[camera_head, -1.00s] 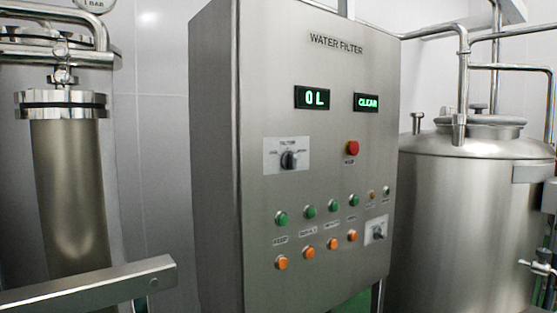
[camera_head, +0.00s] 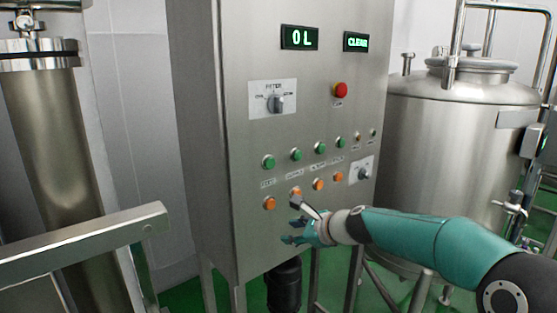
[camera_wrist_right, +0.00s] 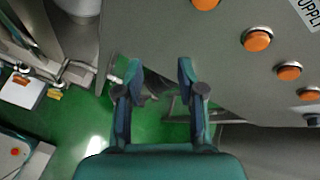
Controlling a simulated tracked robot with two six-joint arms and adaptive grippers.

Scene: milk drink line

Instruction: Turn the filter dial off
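The filter dial (camera_head: 276,103) is a dark grey knob on a pale plate at the upper left of the steel control panel (camera_head: 240,150). Its exact setting is too small to read. My right gripper (camera_head: 292,219) is in front of the lower part of the panel, below the dial and close to the orange buttons. In the right wrist view its two fingers (camera_wrist_right: 157,75) are spread apart with nothing between them. The dial is not seen in that view. My left gripper is not in view.
Green buttons (camera_head: 296,154) and orange buttons (camera_head: 319,184) sit below the dial. A red stop button (camera_head: 340,90) and a second dial (camera_head: 363,173) are to the right. A steel tank (camera_head: 440,150) stands right; a steel rail (camera_head: 80,245) crosses the lower left.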

